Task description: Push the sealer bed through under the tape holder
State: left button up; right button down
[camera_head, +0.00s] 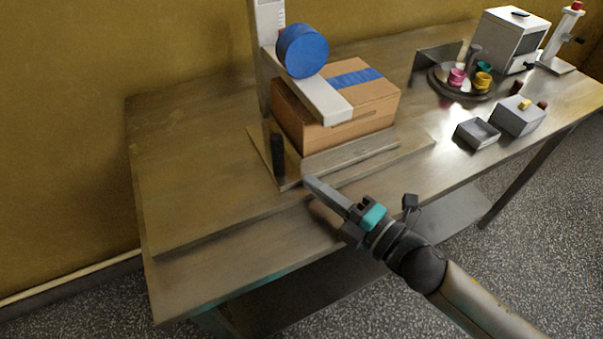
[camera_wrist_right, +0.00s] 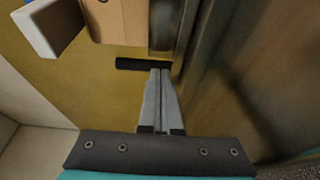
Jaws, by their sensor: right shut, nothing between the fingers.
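The sealer bed (camera_head: 350,157), a flat plate with a raised front lip, lies on the table and carries a cardboard box (camera_head: 300,128) with a blue tape strip on top. The tape holder is a pale upright with an arm (camera_head: 325,98) reaching over the box, and a blue tape roll (camera_head: 302,50) on it. A black upright handle (camera_head: 278,158) stands at the bed's left end; it also shows in the right wrist view (camera_wrist_right: 135,63). My right gripper (camera_head: 308,181) is shut and empty, its tips close to the bed's front left corner and the handle. Contact is unclear. My left gripper is out of view.
A round dark tray (camera_head: 438,82) with colourful cups, a white cabinet (camera_head: 512,42), a small open grey box (camera_head: 477,134) and a grey block (camera_head: 517,116) stand on the right. The table's left part (camera_head: 190,170) is clear. A mustard wall runs behind.

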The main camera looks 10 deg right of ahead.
aim_at(320, 161)
jog(key=shift+x, duration=1.95)
jog(key=d, duration=0.2)
jog(key=w+d, duration=0.1)
jog(key=d, duration=0.1)
jog(key=shift+w+d, duration=0.25)
jog(key=shift+d, duration=0.05)
jog(key=shift+w+d, duration=0.1)
jog(key=shift+d, duration=0.1)
